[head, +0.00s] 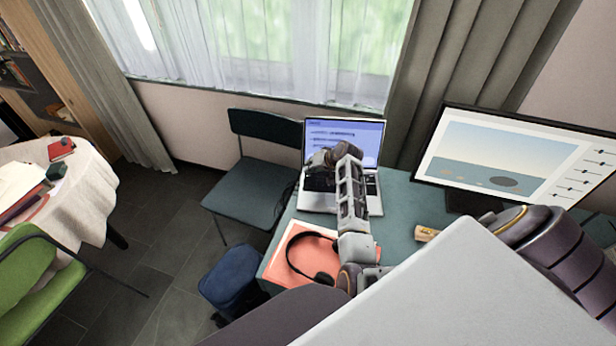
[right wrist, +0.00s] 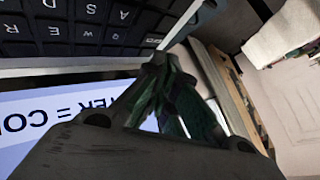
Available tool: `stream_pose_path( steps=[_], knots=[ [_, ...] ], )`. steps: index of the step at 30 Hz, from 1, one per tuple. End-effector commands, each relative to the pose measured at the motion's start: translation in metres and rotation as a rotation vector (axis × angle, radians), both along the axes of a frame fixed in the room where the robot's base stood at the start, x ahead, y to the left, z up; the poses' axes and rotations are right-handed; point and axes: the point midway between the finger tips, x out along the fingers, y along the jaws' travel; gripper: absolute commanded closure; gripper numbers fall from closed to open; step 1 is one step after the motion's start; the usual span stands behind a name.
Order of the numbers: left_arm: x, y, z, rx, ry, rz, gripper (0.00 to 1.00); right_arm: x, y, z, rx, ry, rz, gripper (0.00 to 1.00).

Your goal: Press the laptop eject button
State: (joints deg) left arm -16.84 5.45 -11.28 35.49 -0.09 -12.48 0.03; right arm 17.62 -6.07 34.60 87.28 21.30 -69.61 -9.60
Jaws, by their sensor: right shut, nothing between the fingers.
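The open laptop (head: 371,136) stands on the desk under the window. Its screen is lit pale blue with text, and its eject button cannot be made out. My right arm reaches over it. My right gripper (head: 318,163) is at the laptop, over the left part of the keyboard, and hides some keys. In the right wrist view the shut, empty gripper (right wrist: 160,75) is close to the laptop's dark keyboard (right wrist: 75,25) and its bright screen (right wrist: 45,125). Whether the fingertips touch the laptop cannot be told. My left gripper is not in view.
Dark headphones (head: 290,258) lie on a salmon folder (head: 285,272) in front of the laptop. A large monitor (head: 515,155) stands on the right of the teal desk (head: 410,205). A dark chair (head: 245,190) is left of the desk, with a blue bin-like object (head: 232,280) below.

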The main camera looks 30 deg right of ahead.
Motion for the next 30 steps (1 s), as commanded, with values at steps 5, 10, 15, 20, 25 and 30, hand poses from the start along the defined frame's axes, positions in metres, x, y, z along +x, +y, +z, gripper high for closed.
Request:
stream_pose_path(
  steps=[5, 10, 15, 20, 25, 30],
  knots=[
    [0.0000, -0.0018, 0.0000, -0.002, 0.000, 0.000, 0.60, 0.0000, -0.0001, 0.0001, 0.000, 0.000, 0.000, 1.00],
    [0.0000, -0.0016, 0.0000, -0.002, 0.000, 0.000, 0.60, 0.0000, 0.0000, 0.0002, 0.000, 0.000, 0.000, 1.00],
    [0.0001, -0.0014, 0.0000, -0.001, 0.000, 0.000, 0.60, 0.0000, 0.0000, 0.0002, 0.000, 0.000, 0.000, 1.00],
    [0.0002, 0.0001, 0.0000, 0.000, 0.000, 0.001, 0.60, 0.0001, 0.0000, 0.0001, 0.000, 0.000, 0.000, 1.00],
    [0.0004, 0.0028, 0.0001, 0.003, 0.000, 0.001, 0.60, 0.0001, 0.0000, 0.0001, 0.000, 0.000, 0.000, 1.00],
    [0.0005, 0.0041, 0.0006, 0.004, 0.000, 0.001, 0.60, -0.0002, -0.0001, -0.0018, 0.000, 0.001, 0.001, 1.00]
  ],
)
